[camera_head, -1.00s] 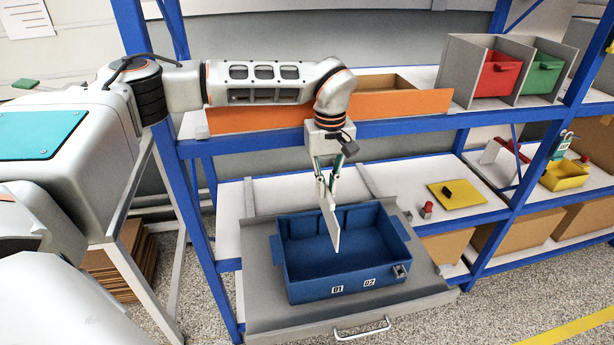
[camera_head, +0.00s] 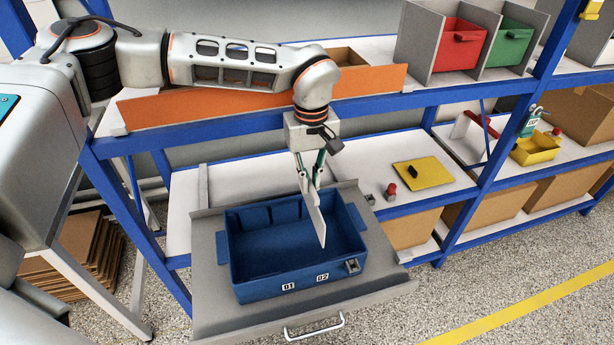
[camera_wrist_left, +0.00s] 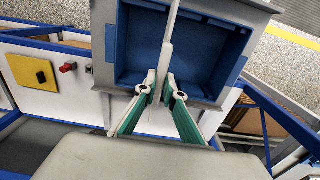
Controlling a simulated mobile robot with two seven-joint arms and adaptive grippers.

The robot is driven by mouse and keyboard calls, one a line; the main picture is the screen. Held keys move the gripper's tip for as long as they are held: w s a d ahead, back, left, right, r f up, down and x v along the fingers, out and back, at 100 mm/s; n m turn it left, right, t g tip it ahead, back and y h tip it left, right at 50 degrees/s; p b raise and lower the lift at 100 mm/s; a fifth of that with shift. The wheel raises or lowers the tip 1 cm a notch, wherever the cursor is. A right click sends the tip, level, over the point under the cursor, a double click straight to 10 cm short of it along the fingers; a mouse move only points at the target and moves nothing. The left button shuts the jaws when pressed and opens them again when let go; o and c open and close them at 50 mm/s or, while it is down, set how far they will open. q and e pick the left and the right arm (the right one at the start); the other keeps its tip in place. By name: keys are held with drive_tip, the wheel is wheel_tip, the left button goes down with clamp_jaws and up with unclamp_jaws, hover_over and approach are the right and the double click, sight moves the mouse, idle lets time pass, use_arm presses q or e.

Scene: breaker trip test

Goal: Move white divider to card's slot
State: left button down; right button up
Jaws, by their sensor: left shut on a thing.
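My left gripper (camera_head: 311,186) is shut on the white divider (camera_head: 317,219), a thin upright plate that hangs slightly tilted below the fingers. The divider overlaps the right half of the blue bin (camera_head: 255,285), and its lower tip lines up with label 02 (camera_head: 322,277). I cannot tell whether the tip is above the rim or inside. In the left wrist view the divider (camera_wrist_left: 170,35) shows edge-on between the fingertips (camera_wrist_left: 163,88), over the blue bin (camera_wrist_left: 133,50). Slotted ribs line the bin's back wall. I cannot make out a card. My right gripper is not in view.
The bin stands on a grey pull-out tray (camera_head: 207,300) with a handle (camera_head: 314,327). A red button (camera_head: 391,191) and yellow plate (camera_head: 423,171) lie to the right. Blue posts flank the bay.

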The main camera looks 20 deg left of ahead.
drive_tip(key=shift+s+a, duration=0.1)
use_arm(q)
drive_tip(key=shift+r, duration=0.1)
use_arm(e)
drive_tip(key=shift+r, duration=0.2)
use_arm(q)
drive_tip(key=shift+p, duration=0.35)
drive_tip(key=shift+f+b, duration=0.85)
drive_tip(key=shift+f, duration=2.15)
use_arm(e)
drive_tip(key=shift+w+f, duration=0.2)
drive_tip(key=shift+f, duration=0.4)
use_arm(q)
drive_tip(key=shift+p, duration=0.55)
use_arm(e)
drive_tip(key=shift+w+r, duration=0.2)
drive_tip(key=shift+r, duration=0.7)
use_arm(q)
wheel_tip(320, 180, down, 8)
drive_tip(key=b, duration=0.3)
drive_tip(key=shift+f, duration=0.25)
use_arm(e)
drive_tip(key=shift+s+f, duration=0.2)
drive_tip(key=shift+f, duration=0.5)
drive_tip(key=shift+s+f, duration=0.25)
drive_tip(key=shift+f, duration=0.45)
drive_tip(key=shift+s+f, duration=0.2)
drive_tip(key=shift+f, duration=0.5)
